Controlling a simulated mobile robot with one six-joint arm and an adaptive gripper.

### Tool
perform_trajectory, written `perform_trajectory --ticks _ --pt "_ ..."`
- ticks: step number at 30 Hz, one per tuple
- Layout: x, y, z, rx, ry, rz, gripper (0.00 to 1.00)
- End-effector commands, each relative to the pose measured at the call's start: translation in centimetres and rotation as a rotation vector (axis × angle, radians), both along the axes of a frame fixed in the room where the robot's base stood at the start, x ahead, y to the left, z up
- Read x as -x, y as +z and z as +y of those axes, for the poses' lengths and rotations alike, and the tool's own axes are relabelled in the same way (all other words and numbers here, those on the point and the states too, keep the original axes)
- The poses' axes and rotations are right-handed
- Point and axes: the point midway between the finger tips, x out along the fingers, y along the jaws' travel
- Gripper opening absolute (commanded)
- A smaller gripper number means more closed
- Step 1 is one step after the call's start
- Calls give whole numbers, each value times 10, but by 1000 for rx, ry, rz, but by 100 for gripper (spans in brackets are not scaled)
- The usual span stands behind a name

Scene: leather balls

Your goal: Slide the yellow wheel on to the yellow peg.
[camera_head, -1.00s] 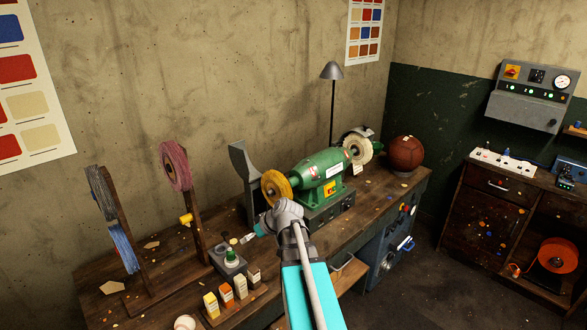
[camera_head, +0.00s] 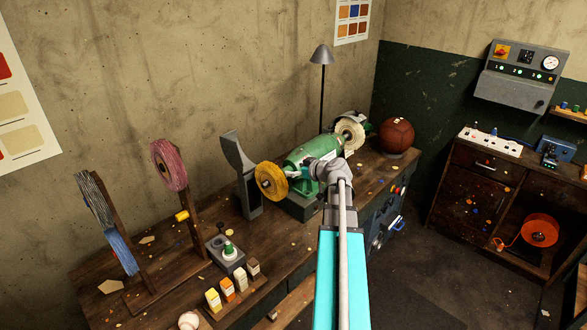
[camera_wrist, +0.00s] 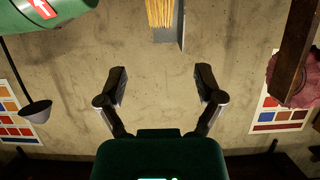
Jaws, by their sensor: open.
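The yellow wheel (camera_head: 271,182) is a round, fluffy disc with a dark centre at the left end of the green grinder (camera_head: 304,158). Its yellow edge (camera_wrist: 160,12) shows at the top of the wrist view, beside a grey plate. The yellow peg (camera_head: 181,216) sticks out low on a wooden post, below a pink wheel (camera_head: 169,165). My gripper (camera_wrist: 160,78) is open, with nothing between its fingers and the wall behind them. In the head view my wrist is in front of the grinder, right of the yellow wheel, and the fingers cannot be made out.
A grey upright guard (camera_head: 240,175) stands just left of the yellow wheel. Another stand holds grey and blue wheels (camera_head: 95,198). A grey box with a green button (camera_head: 228,252) and several small bars (camera_head: 228,288) lie near the front edge. A brown ball (camera_head: 397,136) sits at the far right.

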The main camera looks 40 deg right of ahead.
Motion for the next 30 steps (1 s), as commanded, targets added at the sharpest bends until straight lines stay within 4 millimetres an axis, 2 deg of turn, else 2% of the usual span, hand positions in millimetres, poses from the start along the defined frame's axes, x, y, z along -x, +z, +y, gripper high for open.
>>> perform_trajectory --ticks 8,14,20,30 --pt "-2 -1 1 -2 1 1 86" --pt "-10 -5 2 -2 2 1 86" --pt "-29 -14 3 -1 4 1 86" --pt "-73 -32 7 -2 5 2 86"
